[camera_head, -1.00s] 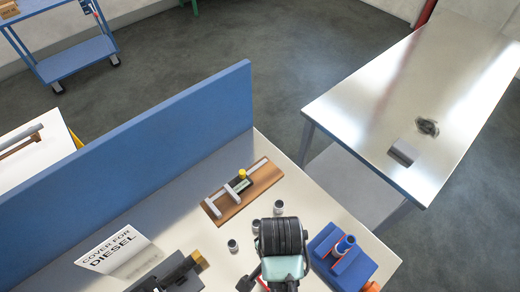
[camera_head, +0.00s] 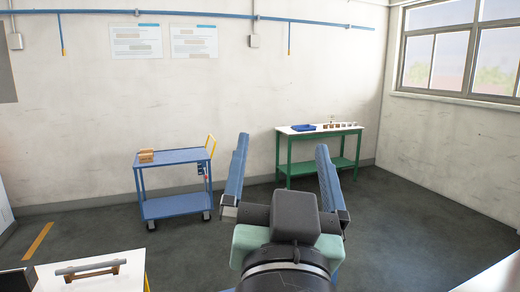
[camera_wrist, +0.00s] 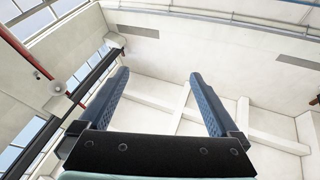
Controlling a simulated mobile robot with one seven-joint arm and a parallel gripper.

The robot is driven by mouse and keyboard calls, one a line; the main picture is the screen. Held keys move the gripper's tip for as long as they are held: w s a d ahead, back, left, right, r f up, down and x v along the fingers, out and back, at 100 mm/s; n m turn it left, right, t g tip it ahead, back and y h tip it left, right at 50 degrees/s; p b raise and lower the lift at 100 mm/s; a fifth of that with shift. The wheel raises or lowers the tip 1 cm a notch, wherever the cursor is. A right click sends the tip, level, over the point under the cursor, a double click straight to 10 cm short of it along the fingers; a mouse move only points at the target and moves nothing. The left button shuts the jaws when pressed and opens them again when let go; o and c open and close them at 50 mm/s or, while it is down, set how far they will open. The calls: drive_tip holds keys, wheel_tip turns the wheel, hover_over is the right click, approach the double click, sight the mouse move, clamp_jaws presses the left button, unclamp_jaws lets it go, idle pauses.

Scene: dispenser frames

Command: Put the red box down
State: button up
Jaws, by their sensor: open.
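My gripper (camera_head: 282,142) is raised in front of the head camera, with its two blue fingers spread wide and nothing between them. In the wrist view my gripper (camera_wrist: 159,73) is also open and empty, pointing up toward the white wall and ceiling. I see no red box in either current view.
A blue trolley (camera_head: 172,207) with a wooden item on top stands by the back wall. A green-legged table (camera_head: 318,138) with a blue item and several small things stands right of it. A white table (camera_head: 92,277) is at lower left. Dark floor lies between.

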drive_tip(key=s+a+r+n+t, duration=0.1)
drive_tip(key=s+r+t, duration=0.1)
drive_tip(key=s+r, duration=0.2)
drive_tip(key=s+a+r+n+t+y, duration=0.1)
drive_tip(key=s+r+t, duration=0.2)
drive_tip(key=r, duration=0.4)
drive_tip(key=shift+s+a+r+n, duration=0.2)
drive_tip(key=shift+s+a+n, duration=0.1)
drive_tip(key=shift+s, duration=0.5)
